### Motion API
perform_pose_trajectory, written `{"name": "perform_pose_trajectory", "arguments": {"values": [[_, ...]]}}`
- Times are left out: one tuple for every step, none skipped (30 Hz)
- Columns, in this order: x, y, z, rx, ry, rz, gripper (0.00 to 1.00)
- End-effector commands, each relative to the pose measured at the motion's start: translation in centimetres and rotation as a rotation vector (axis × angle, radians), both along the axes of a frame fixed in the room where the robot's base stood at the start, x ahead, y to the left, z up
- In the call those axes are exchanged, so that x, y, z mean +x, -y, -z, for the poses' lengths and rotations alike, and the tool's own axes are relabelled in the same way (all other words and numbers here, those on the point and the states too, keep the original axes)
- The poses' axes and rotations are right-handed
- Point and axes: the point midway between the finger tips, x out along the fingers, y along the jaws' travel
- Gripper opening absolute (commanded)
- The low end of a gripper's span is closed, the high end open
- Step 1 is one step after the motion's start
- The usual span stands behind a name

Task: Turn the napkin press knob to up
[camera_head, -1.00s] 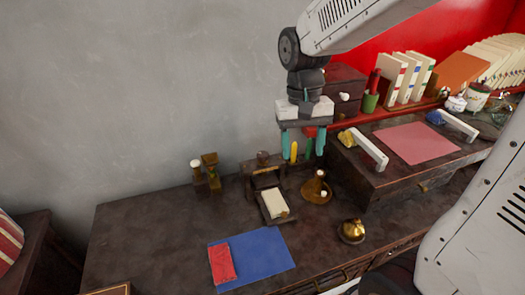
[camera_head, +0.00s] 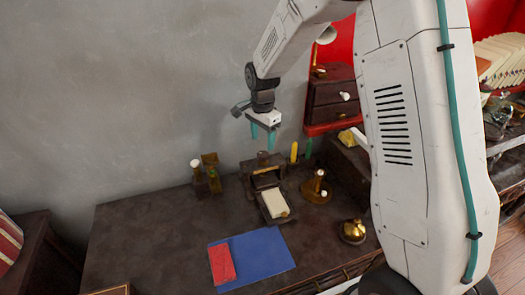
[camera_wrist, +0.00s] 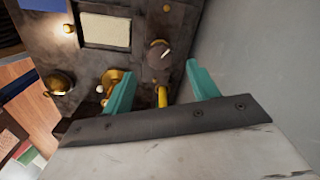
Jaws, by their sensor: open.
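The napkin press (camera_head: 266,180) is a dark wooden stand at the back of the desk, with a cream napkin pad (camera_head: 275,203) in front of it. Its dark round knob (camera_head: 263,157) is small at the top in the head view. In the wrist view the knob (camera_wrist: 159,56) shows a pale line slanting toward the upper right, and the pad (camera_wrist: 105,31) lies to its upper left. My gripper (camera_head: 263,139) hangs just above the press, open and empty. In the wrist view its teal fingers (camera_wrist: 160,82) are apart, with the knob between and beyond the tips.
A brass-and-wood piece with a white ball (camera_head: 205,176) stands left of the press. A brass stand (camera_head: 317,188) and yellow upright (camera_head: 294,152) are close on the right. A brass bell (camera_head: 352,231) and blue mat (camera_head: 262,255) lie nearer. The desk's left part is clear.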

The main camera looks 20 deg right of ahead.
Motion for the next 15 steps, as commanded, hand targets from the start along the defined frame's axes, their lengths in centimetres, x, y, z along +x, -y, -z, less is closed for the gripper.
{"name": "perform_pose_trajectory", "arguments": {"values": [[-0.1,0.0,1.0,0.0,-0.003,-0.001,0.59],[-0.1,0.0,1.5,-0.001,-0.004,-0.001,0.59],[-0.1,0.0,2.2,-0.001,-0.004,-0.001,0.59],[-0.1,0.0,2.6,0.0,-0.003,-0.001,0.59],[-0.1,0.0,3.1,-0.001,-0.004,-0.001,0.59],[-0.1,0.0,3.7,-0.001,-0.004,-0.002,0.59],[-0.1,0.0,4.0,0.0,-0.003,-0.002,0.59],[-0.1,0.0,4.3,0.0,-0.002,-0.002,0.59],[-0.1,0.0,4.7,0.0,-0.003,-0.002,0.59],[-0.1,0.0,5.0,0.0,-0.003,-0.002,0.59],[-0.1,0.0,5.2,0.0,-0.002,-0.002,0.59],[-0.1,0.0,5.3,0.0,-0.001,-0.002,0.59],[-0.1,0.0,5.4,0.0,-0.001,-0.003,0.59],[-0.1,0.0,5.5,0.0,0.0,-0.003,0.59],[-0.1,0.0,5.5,0.0,0.0,-0.003,0.59]]}}
